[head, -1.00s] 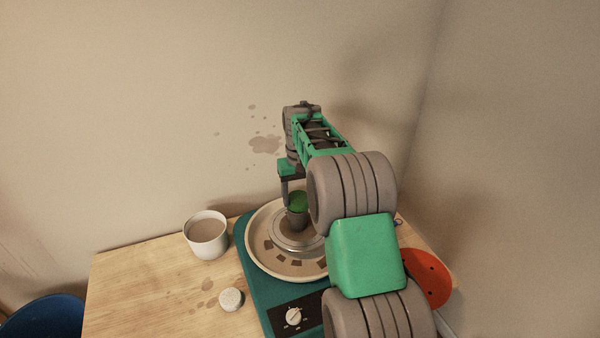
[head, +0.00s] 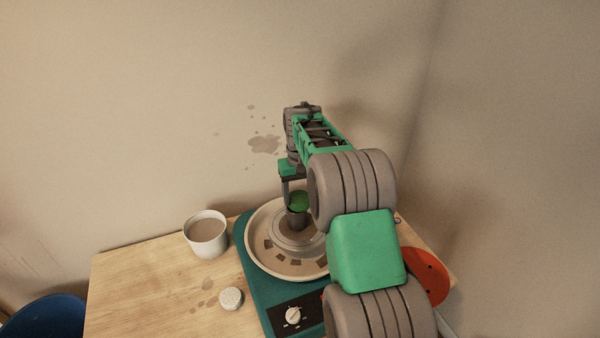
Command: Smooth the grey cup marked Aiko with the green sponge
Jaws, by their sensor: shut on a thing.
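The grey cup (head: 296,220) stands upright on the pottery wheel's round head (head: 283,242). No name on it can be read at this size. The green sponge (head: 299,201) is at the top of the cup; whether it presses on the rim or sits just inside cannot be told. My gripper (head: 290,199) points down from above and is shut on the sponge. My arm hides the right side of the wheel and part of the gripper.
The wheel has a cream splash pan (head: 251,258) and a teal body (head: 260,293) with a knob (head: 293,315). A white cup of brownish liquid (head: 206,235) and a small pale round piece (head: 231,299) stand left. An orange disc (head: 426,277) lies right, a blue bucket (head: 45,318) lower left.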

